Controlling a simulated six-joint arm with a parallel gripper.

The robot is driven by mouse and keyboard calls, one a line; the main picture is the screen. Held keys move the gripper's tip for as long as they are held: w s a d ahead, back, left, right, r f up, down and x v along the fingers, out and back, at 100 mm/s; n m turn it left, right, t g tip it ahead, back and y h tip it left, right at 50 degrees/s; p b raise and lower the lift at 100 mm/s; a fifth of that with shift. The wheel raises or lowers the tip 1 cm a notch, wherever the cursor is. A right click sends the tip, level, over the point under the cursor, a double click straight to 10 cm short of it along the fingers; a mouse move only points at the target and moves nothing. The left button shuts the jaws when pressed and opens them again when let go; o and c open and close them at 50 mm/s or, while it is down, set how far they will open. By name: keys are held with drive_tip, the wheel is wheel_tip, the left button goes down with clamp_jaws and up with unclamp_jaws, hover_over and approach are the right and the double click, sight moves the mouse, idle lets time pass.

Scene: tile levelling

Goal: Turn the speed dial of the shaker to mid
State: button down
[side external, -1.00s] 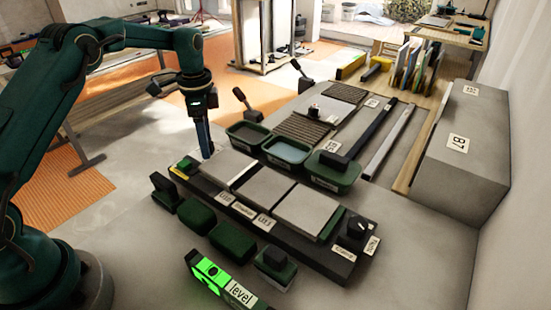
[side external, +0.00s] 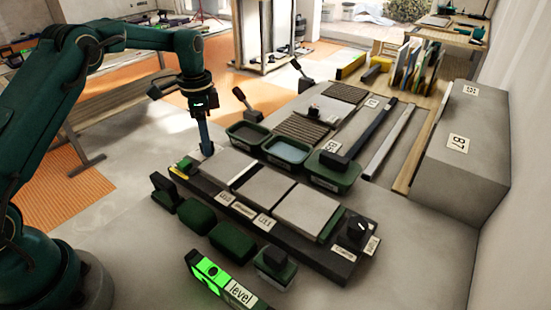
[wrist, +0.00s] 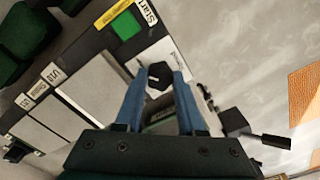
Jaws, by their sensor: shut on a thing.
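The shaker (side external: 320,258) is a long dark base with grey tiles (side external: 262,190) on top. Its near right end carries a black dial with a white mark (side external: 357,229). My gripper (side external: 206,152) points down at the far left end of the base, beside a green button (side external: 186,164). In the wrist view, my gripper's blue fingers (wrist: 158,82) are closed around a small black knob (wrist: 159,72). The green button (wrist: 124,26) labelled Start is close to the knob. The knob's pointer and any scale cannot be made out.
Green bins (side external: 288,151) stand just behind the base. Dark green blocks (side external: 197,214) and a bright green level (side external: 212,270) lie in front. Levers (side external: 248,105) stand behind my gripper. A large grey block (side external: 462,160) is at the right.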

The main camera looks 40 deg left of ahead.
drive_tip(key=n, duration=1)
drive_tip(key=shift+r, duration=0.1)
drive_tip(key=shift+n, duration=0.3)
idle(0.3)
drive_tip(key=c, duration=0.5)
unclamp_jaws()
drive_tip(key=shift+r, duration=2.55)
